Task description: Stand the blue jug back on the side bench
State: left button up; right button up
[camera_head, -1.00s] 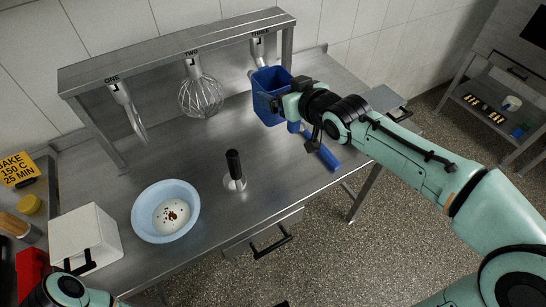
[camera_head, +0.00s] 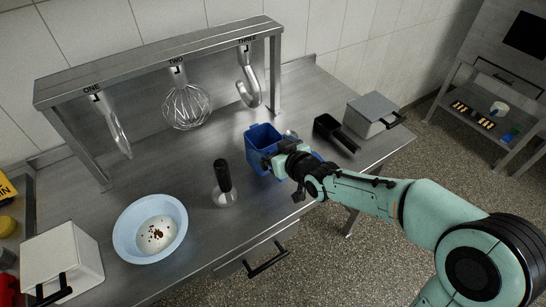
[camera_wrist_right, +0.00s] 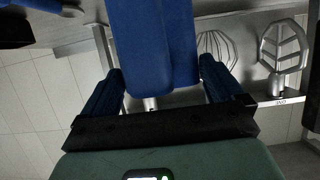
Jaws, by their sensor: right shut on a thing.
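The blue jug (camera_head: 258,148) is upright at the middle of the steel table in the head view, its open top showing. My right gripper (camera_head: 285,155) is shut on its right side. In the right wrist view the jug's blue wall (camera_wrist_right: 155,45) stands between the two finger pads (camera_wrist_right: 160,95). Whether its base touches the table cannot be told. The side bench (camera_head: 480,88) stands apart at the far upper right. My left gripper is not in view.
A light blue bowl (camera_head: 126,240), a black-handled tool (camera_head: 223,178) and a white box (camera_head: 62,262) are left of the jug. A black scoop (camera_head: 335,133) and grey-lidded box (camera_head: 372,112) are right. A rack (camera_head: 160,60) holds hanging tools. The side bench carries several small items.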

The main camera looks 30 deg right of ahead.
jog(key=shift+f+b, duration=0.3)
jog(key=shift+f, duration=1.15)
jog(key=shift+f, duration=0.15)
jog(key=o, duration=0.7)
jog(key=p+v, duration=0.2)
jog(key=v, duration=1.1)
